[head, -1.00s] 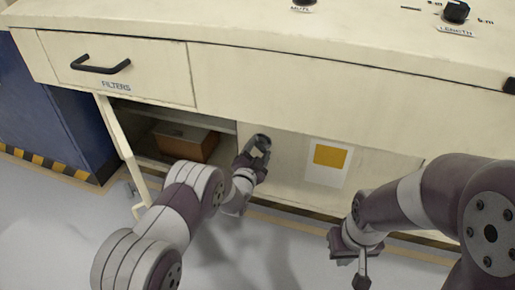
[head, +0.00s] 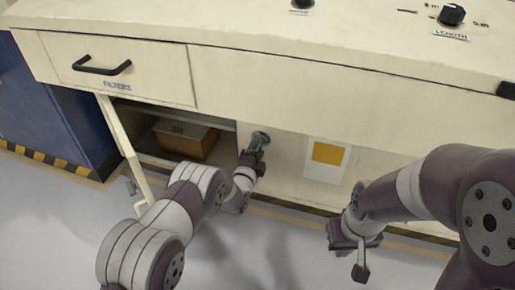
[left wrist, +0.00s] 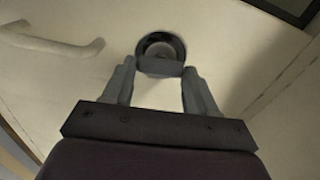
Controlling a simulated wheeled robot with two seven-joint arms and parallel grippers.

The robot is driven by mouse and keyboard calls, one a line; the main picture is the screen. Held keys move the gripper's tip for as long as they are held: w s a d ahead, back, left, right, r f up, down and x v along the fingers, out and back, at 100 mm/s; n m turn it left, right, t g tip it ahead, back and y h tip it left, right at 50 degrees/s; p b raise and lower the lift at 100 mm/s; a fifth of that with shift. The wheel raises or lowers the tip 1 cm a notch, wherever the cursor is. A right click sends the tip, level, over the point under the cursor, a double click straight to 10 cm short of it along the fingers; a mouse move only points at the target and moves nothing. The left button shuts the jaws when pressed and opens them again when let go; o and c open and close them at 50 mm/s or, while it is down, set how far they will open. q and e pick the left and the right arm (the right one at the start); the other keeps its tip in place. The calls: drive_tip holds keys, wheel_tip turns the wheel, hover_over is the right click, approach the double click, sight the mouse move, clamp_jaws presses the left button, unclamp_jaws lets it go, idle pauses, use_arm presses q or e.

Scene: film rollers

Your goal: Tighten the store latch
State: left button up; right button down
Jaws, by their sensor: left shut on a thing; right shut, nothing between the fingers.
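The store latch (head: 261,137) is a dark round knob on the cream cabinet front, right of the open compartment. In the left wrist view the latch (left wrist: 160,67) shows as a dark ring with a grey bar across its lower side. My left gripper (head: 254,156) is at the latch, shut on its bar; in the left wrist view the fingers of the left gripper (left wrist: 160,78) stand on either side of the bar. My right gripper (head: 360,262) is shut and empty, pointing down in front of the cabinet at the lower right.
The open compartment holds a brown box (head: 185,140). An open door (head: 122,145) stands at its left. Above is the FILTERS drawer (head: 115,68) with a black handle. A sheet with a yellow square (head: 327,153) is right of the latch. The grey floor in front is clear.

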idle(0.4)
use_arm(q)
drive_tip(key=o, duration=1.1)
drive_tip(key=shift+c, duration=0.2)
drive_tip(key=p+v, duration=0.6)
drive_tip(key=v, duration=0.6)
drive_tip(key=shift+s+p, duration=0.35)
drive_tip(key=shift+p, duration=0.05)
drive_tip(key=shift+a, duration=0.1)
